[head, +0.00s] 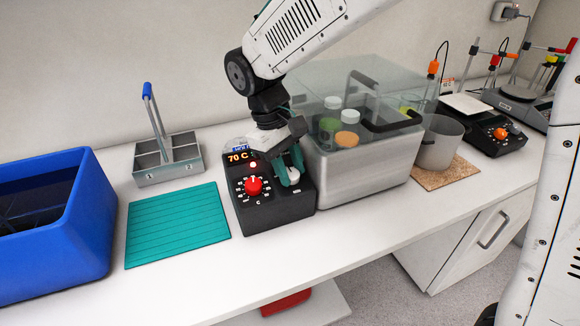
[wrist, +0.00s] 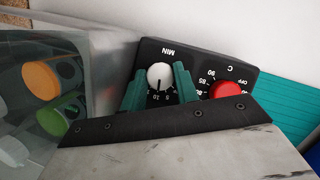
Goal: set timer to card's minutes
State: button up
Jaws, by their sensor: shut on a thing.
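The knob's dark line points toward the digits near 10; the fingers hide part of the scale. I cannot make out a card with minutes.
The water bath (head: 362,178) with a clear lid and capped bottles is close on the right. A teal mat (head: 177,224), a grey caddy (head: 168,173) and a blue bin (head: 82,235) are on the left. A beaker (head: 437,146) stands on a cork mat at right.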

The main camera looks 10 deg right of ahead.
jog(key=shift+r, duration=0.1)
jog(key=o, duration=1)
jog(key=shift+c, duration=0.2)
jog(key=v, duration=0.7)
jog(key=shift+r, duration=0.35)
jog(key=shift+w+a, duration=0.1)
